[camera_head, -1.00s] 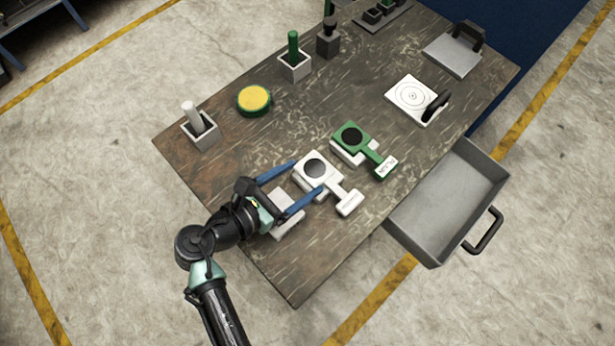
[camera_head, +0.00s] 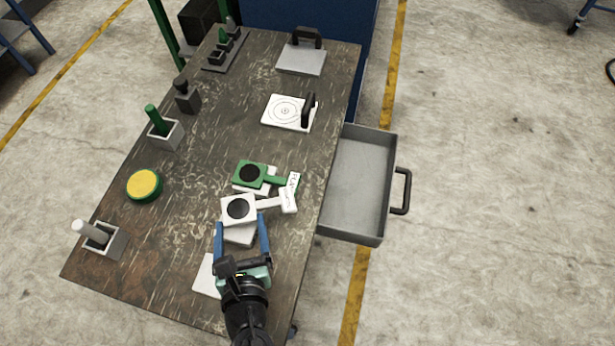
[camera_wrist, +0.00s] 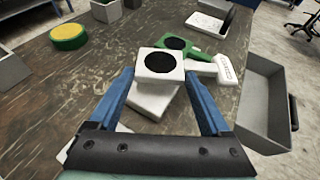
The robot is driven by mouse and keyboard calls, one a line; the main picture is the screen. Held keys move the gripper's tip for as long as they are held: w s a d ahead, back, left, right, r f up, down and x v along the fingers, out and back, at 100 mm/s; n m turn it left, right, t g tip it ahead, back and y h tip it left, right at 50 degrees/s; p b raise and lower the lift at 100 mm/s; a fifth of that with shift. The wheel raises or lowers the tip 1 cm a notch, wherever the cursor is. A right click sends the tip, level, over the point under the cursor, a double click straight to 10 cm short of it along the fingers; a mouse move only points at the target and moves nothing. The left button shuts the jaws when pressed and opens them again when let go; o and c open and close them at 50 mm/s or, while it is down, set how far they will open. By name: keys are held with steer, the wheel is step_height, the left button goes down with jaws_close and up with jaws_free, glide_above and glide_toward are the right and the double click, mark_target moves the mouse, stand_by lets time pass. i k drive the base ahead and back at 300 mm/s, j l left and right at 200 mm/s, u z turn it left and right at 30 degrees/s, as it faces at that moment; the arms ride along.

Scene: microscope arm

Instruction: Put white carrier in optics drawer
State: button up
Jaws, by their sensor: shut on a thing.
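The white carrier (camera_head: 238,209), a square plate with a black disc and a handle, is held between the blue fingertips of my gripper (camera_head: 241,219). In the wrist view the carrier (camera_wrist: 160,66) lies between the fingertips (camera_wrist: 158,76), above a white block (camera_wrist: 153,100). It appears raised off that block, with a small offset toward the green carrier (camera_head: 250,174). Its handle points right, close to the green carrier's labelled handle. The optics drawer (camera_head: 355,190) is pulled out at the table's right side, open and empty; it also shows in the wrist view (camera_wrist: 265,95).
A white target plate with a black handle (camera_head: 289,112) and a grey plate (camera_head: 301,60) stand farther back. A yellow-topped disc (camera_head: 144,185) and grey holders are on the left. A white pad (camera_head: 207,277) lies beside my wrist. The drawer's raised walls and handle (camera_head: 403,190) stick out right.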

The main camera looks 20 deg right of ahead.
mark_target(340, 183)
steer(key=l+u, duration=0.15)
steer(key=u, duration=0.6)
steer(key=l+u, duration=0.2)
steer(key=l, duration=0.2)
steer(key=l+u, duration=0.2)
steer(key=l, duration=0.25)
steer(key=k+l+u, duration=0.1)
steer(key=l+u, duration=0.15)
steer(key=l, duration=0.15)
steer(key=k+l+u, duration=0.2)
steer(key=l, duration=0.15)
steer(key=l+u, duration=0.2)
steer(key=l, duration=0.2)
steer(key=k+l, duration=0.15)
steer(key=l, duration=0.25)
steer(key=k+l, duration=0.2)
steer(key=l, duration=0.2)
steer(key=k+l, duration=0.15)
steer(key=l, duration=0.25)
steer(key=k+l, duration=0.15)
steer(key=l, duration=0.25)
steer(key=u, duration=0.05)
